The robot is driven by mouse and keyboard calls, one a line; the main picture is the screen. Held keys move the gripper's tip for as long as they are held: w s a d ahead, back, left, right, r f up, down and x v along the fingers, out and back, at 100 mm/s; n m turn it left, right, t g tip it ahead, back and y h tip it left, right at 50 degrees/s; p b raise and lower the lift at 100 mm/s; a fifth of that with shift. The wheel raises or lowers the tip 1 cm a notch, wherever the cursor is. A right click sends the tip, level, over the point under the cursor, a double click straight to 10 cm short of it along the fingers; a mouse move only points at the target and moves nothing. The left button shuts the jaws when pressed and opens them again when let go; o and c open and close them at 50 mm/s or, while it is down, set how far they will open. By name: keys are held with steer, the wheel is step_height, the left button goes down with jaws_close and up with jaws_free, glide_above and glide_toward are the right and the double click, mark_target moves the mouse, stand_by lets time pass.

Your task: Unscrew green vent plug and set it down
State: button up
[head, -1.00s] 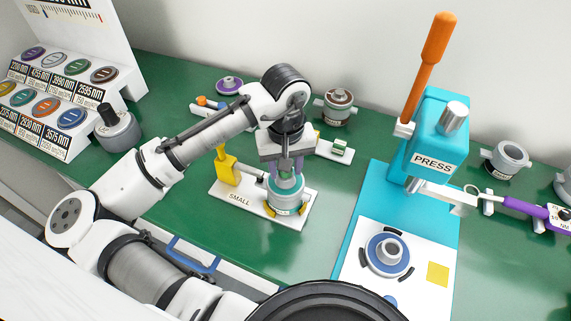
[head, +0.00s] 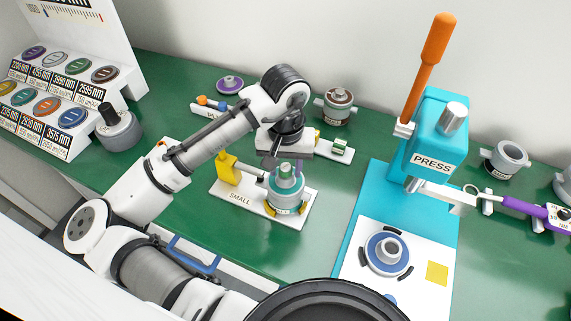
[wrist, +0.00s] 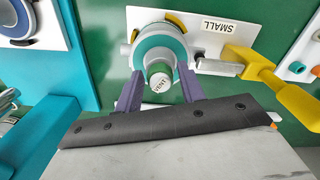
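The green vent plug (head: 286,170) stands upright on top of a teal-topped cylinder (head: 287,185). The cylinder sits in the white fixture marked SMALL (head: 240,198). In the wrist view the plug's pale round end (wrist: 159,82) reads VENT, and the teal ring (wrist: 158,44) lies around its base. My gripper (wrist: 160,76) is open, with one purple finger on each side of the plug and a visible gap at both sides. In the head view my gripper (head: 286,163) is at the plug; its far finger is partly hidden.
A yellow clamp handle (head: 227,168) rises from the fixture left of the cylinder. The blue press (head: 432,160) with an orange lever stands to the right. Green bench (head: 325,215) is bare between fixture and press. Grey and brown-topped cylinders stand farther back.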

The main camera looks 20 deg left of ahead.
steer(key=shift+m, duration=0.8)
steer(key=shift+m, duration=0.9)
steer(key=shift+m, duration=0.8)
steer(key=shift+m, duration=0.9)
